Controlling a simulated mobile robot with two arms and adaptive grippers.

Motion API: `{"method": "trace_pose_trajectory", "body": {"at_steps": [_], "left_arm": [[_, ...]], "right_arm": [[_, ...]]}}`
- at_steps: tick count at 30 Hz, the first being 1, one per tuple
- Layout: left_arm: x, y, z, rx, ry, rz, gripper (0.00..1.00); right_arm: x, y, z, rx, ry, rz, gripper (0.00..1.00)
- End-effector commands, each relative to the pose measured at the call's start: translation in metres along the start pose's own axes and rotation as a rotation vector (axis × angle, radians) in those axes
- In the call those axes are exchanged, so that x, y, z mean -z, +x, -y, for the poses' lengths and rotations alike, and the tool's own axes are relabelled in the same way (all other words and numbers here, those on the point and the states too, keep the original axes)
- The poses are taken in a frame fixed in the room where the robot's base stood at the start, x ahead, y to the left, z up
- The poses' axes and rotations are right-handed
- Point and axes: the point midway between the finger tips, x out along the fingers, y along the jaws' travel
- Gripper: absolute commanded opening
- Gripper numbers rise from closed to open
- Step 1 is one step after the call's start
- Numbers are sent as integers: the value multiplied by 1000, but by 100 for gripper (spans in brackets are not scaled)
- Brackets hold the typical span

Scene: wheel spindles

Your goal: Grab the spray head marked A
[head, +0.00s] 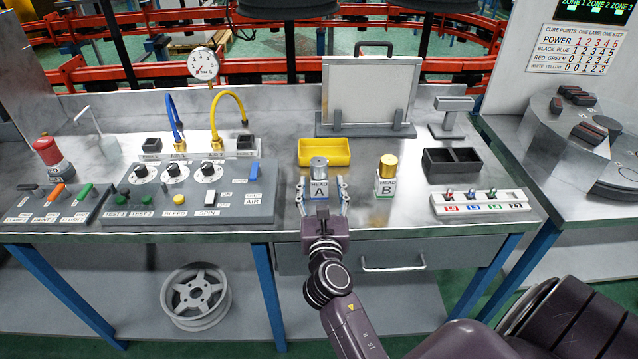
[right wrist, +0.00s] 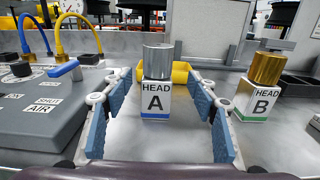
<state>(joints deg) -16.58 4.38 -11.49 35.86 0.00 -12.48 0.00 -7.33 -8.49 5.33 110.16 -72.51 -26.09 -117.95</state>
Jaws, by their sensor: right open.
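The spray head marked A (head: 319,180) stands upright on the metal bench, with a silver cylinder on top and a white label with a blue lower band. My right gripper (head: 320,184) is open, its fingers to the left and right of head A. In the right wrist view head A (right wrist: 157,88) stands ahead between the blue finger pads, with visible gaps on both sides. The spray head marked B (head: 386,178), with a gold top and green band, stands to the right, outside the fingers; it also shows in the right wrist view (right wrist: 259,90). My left gripper is not in view.
A yellow tray (head: 324,161) lies right behind head A. The grey control panel (head: 266,201) is to the left. A black bin (head: 427,168) and a white strip with small coloured parts (head: 438,205) are to the right. Bare bench lies between the heads.

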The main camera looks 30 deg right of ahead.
Motion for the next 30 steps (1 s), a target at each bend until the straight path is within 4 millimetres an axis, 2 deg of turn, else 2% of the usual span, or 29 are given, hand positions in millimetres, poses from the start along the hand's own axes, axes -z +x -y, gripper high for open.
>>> {"method": "trace_pose_trajectory", "body": {"at_steps": [3,6,11,18,30], "left_arm": [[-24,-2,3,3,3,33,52],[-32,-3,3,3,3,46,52],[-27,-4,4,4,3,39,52],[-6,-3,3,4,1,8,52],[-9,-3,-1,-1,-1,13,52]], "right_arm": [[2,18,-3,1,2,1,54],[3,34,-5,1,1,1,54],[3,47,-4,1,2,0,54],[4,48,-4,1,2,0,52],[4,47,-4,1,2,-1,8]]}}
